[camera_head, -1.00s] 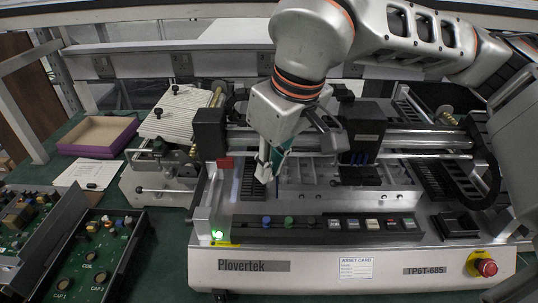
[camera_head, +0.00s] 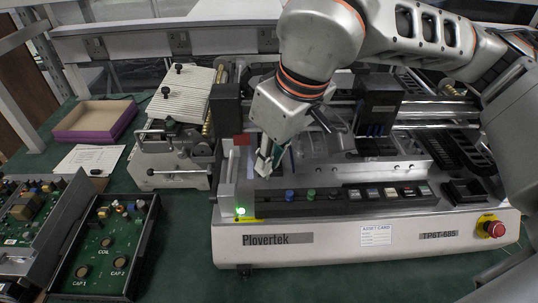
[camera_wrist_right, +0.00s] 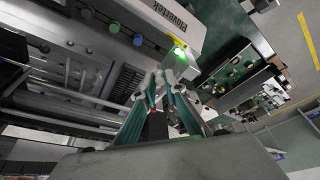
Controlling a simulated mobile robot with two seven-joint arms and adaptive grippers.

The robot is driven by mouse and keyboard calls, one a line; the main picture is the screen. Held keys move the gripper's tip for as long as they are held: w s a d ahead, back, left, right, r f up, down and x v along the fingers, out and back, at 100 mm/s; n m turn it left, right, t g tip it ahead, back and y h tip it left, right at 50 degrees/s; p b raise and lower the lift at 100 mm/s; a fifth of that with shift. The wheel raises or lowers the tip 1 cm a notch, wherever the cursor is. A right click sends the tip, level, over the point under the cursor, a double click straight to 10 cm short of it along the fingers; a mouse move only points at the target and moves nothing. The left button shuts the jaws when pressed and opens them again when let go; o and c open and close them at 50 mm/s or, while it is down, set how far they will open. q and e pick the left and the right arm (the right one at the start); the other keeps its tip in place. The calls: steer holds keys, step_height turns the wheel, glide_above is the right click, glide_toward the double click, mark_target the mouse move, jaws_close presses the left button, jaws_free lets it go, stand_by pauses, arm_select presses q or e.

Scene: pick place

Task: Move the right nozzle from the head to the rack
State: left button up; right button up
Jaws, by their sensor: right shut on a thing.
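My right gripper (camera_head: 266,168) points down over the left front part of the machine, behind the front panel. Its fingers are shut; in the right wrist view the fingertips (camera_wrist_right: 165,82) come together near the green light. The nozzle between them is too small to make out. The black head (camera_head: 380,103) hangs on the rail to the right of the gripper, with blue-tipped parts (camera_head: 376,130) under it. I cannot tell for certain which part is the rack; a dark ribbed strip (camera_wrist_right: 125,84) lies beside the fingers. My left gripper is not in view.
The front panel (camera_head: 335,194) carries blue and green knobs and several square buttons. A green light (camera_head: 240,211) glows at its left end. A red emergency knob (camera_head: 494,229) is at the right. Circuit boards (camera_head: 103,240) and a purple tray (camera_head: 96,120) lie to the left.

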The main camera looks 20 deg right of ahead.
mark_target(271, 170)
steer(key=shift+f+b, duration=0.65)
steer(key=shift+f, duration=0.55)
steer(key=shift+f+b, duration=0.4)
steer(key=shift+f, duration=0.3)
steer(key=shift+f+b, duration=0.5)
steer(key=shift+f, duration=0.4)
steer(key=shift+f+b, duration=0.3)
steer(key=shift+f, duration=0.1)
steer(key=shift+f+b, duration=0.35)
steer(key=shift+f, duration=0.35)
steer(key=shift+f, duration=0.1)
